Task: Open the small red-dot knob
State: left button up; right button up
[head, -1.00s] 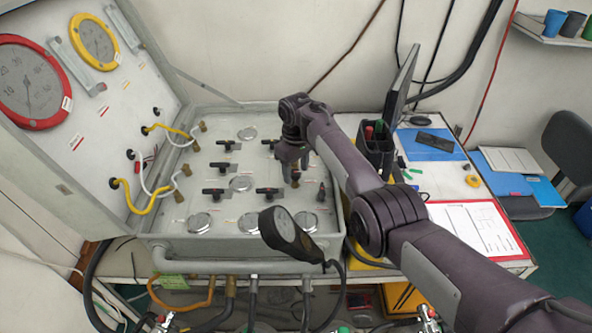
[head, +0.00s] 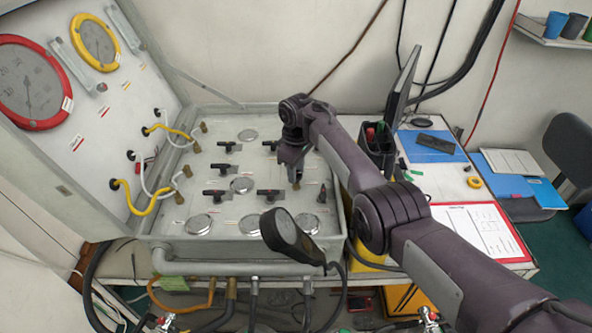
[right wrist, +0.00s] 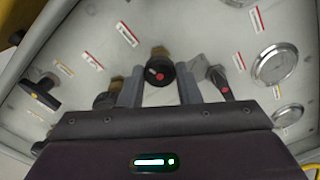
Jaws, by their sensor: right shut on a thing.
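The small knob with the red dot (right wrist: 160,74) is black and round, on the light grey panel (head: 172,228). In the right wrist view it sits between the two fingers of my right gripper (right wrist: 159,90), which is shut on it. In the head view my right gripper (head: 295,178) points down at the right part of the panel, and its fingers mostly hide the knob. My left gripper is not in view.
Black lever handles, including one at front centre (head: 268,193), and round silver caps (head: 199,224) surround the spot. Another red-dotted lever (right wrist: 219,82) is close beside my right finger.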

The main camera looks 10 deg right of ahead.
jog(key=n+b, duration=0.1)
jog(key=n, duration=0.4)
jog(key=shift+n, duration=0.3)
jog(key=n+b, duration=0.2)
jog(key=n, duration=0.3)
jog(key=shift+n, duration=0.4)
jog(key=shift+r, duration=0.1)
jog(key=o, duration=1)
jog(key=shift+c, duration=0.2)
notch_tip(320, 180, up, 8)
jog(key=shift+f+b, duration=0.15)
jog(key=shift+b, duration=0.45)
jog(key=shift+d+f, duration=0.1)
